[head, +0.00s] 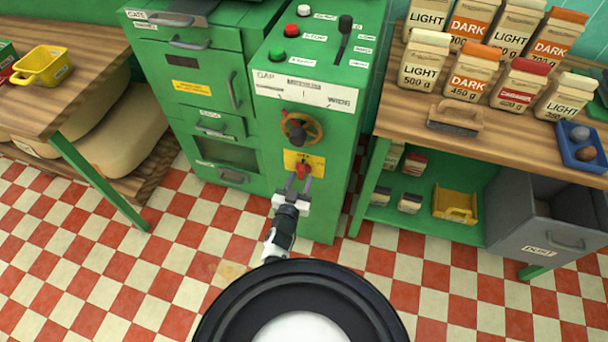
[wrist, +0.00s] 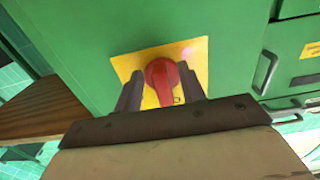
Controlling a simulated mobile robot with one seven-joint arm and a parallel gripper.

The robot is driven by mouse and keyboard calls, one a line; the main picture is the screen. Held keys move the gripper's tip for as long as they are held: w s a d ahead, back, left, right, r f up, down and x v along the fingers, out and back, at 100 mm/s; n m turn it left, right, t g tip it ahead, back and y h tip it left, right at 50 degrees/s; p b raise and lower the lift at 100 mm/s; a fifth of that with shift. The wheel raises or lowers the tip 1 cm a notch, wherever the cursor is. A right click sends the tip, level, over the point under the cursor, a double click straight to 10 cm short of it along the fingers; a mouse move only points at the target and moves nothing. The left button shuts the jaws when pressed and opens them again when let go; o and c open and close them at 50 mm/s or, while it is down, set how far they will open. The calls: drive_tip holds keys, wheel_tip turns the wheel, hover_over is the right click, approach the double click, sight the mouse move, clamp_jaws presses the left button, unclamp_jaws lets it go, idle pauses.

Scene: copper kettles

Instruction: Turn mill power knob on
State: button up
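The red mill power knob (head: 303,170) sits on a yellow plate (head: 290,158) low on the front of the green mill cabinet (head: 308,213). My gripper (head: 299,181) is right in front of it, near the plate. In the wrist view the red knob (wrist: 161,77) shows between my two fingers, one on each side, with the yellow plate (wrist: 198,50) behind. My gripper (wrist: 160,80) is open around the knob; whether either finger touches it I cannot tell. The knob's lower part is partly hidden by my gripper in the head view.
An orange handwheel (head: 312,128) sits just above the plate. The cabinet's sloped top has buttons and a black lever (head: 344,28). A wooden shelf unit with several bags stands at right, with a grey bin (head: 535,215). A wooden table (head: 70,90) stands at left.

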drive_tip(key=shift+w, duration=0.15)
drive_tip(key=shift+c, duration=0.4)
clamp_jaws()
